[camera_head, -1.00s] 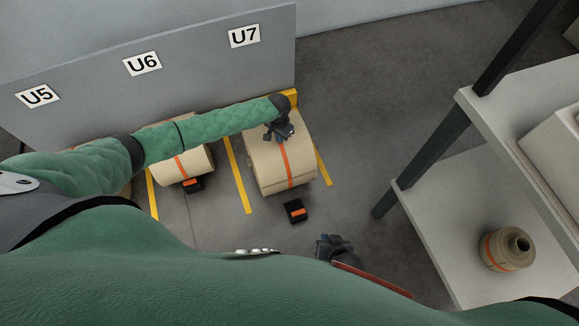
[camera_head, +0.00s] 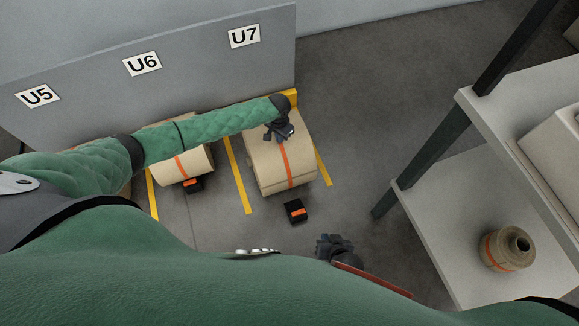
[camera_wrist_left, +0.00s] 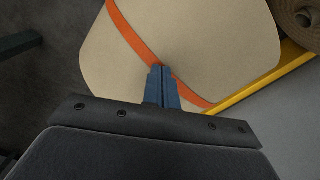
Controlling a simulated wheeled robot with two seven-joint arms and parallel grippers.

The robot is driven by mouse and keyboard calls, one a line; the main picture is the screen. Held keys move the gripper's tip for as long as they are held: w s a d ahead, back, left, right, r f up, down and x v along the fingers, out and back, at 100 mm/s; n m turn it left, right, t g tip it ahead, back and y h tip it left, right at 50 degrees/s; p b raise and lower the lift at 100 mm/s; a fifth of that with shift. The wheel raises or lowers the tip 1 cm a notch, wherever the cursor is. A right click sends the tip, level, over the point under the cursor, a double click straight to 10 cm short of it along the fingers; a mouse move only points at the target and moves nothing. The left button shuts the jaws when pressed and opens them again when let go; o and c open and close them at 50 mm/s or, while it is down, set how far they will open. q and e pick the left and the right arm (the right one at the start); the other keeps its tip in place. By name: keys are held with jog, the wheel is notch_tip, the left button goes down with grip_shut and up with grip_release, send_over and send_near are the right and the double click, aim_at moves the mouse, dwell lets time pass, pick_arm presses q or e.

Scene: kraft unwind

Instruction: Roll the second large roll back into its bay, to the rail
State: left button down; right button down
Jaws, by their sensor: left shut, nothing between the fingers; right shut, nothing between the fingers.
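A large kraft roll (camera_head: 267,172) with an orange band lies in the bay under the U7 label (camera_head: 244,36), between two yellow floor lines. A yellow rail (camera_head: 291,97) shows at the wall behind it. My left gripper (camera_head: 284,133) is shut and empty over the roll's top; in the left wrist view its blue fingertips (camera_wrist_left: 163,72) are together at the orange band of the roll (camera_wrist_left: 205,40). I cannot tell whether they touch it. A yellow strip also shows there (camera_wrist_left: 240,95). My right gripper (camera_head: 328,245) is shut and empty, low over the floor.
A second banded roll (camera_head: 188,166) lies under the U6 label (camera_head: 142,63), partly behind my left arm. Black-and-orange chocks sit before both rolls, at the right (camera_head: 296,211) and left (camera_head: 194,186). A shelf (camera_head: 437,217) with a small roll (camera_head: 507,248) stands right. Floor between is clear.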

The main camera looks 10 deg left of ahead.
pick_arm(q)
jog(key=shift+a+f, duration=0.1)
jog(key=shift+f, duration=0.1)
jog(key=shift+w+a, duration=0.55)
jog(key=shift+w, duration=0.3)
jog(key=shift+a, duration=0.1)
jog(key=shift+w+a, duration=0.55)
jog(key=shift+w, duration=0.25)
jog(key=shift+w+a, duration=0.1)
jog(key=shift+w, duration=0.1)
